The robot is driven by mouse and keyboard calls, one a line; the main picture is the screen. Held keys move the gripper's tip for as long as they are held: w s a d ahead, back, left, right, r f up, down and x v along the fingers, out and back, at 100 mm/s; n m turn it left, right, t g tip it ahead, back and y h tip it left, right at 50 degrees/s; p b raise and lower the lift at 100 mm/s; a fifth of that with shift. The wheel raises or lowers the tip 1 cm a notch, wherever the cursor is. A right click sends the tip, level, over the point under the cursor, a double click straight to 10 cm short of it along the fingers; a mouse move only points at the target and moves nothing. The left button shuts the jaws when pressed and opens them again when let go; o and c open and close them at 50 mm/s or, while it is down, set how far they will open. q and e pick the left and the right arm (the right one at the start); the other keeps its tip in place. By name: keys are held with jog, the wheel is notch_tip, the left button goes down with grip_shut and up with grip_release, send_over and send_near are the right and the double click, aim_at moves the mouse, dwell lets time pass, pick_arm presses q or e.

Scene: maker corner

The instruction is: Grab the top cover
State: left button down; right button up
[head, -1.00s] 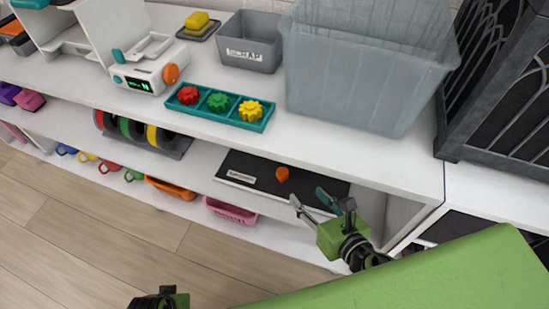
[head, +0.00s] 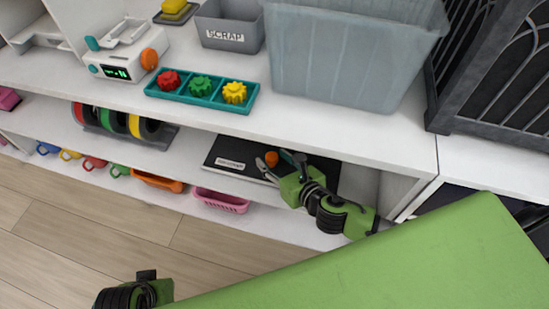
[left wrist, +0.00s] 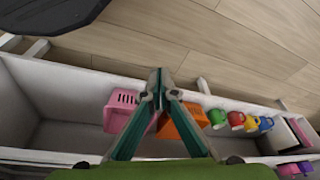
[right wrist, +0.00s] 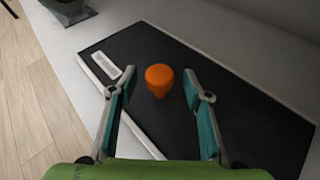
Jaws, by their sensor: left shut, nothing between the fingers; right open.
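The top cover looks to be the flat black panel (head: 226,152) with an orange knob (head: 271,158), a pale label and a light front edge, lying on the lower shelf. In the right wrist view the black panel (right wrist: 245,120) fills much of the picture, and the orange knob (right wrist: 159,80) stands between and just beyond the fingertips. My right gripper (head: 277,166) is open around the line to the knob, apart from it on both sides; it also shows in the right wrist view (right wrist: 160,85). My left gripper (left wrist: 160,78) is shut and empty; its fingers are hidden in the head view.
The upper shelf board overhangs the panel. A pink basket (head: 220,200) and orange basket (head: 157,181) sit left of it, with filament spools (head: 122,121) further left. Above are a teal gear tray (head: 202,96), a grey scrap bin (head: 229,30) and a large translucent bin (head: 345,60). The floor is clear.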

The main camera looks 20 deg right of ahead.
jog(key=shift+x, duration=0.9)
pick_arm(q)
jog(key=shift+v, duration=0.8)
jog(key=shift+w, duration=0.1)
pick_arm(e)
grip_shut()
pick_arm(q)
jog(key=shift+a, duration=0.1)
pick_arm(e)
jog(key=shift+r, duration=0.15)
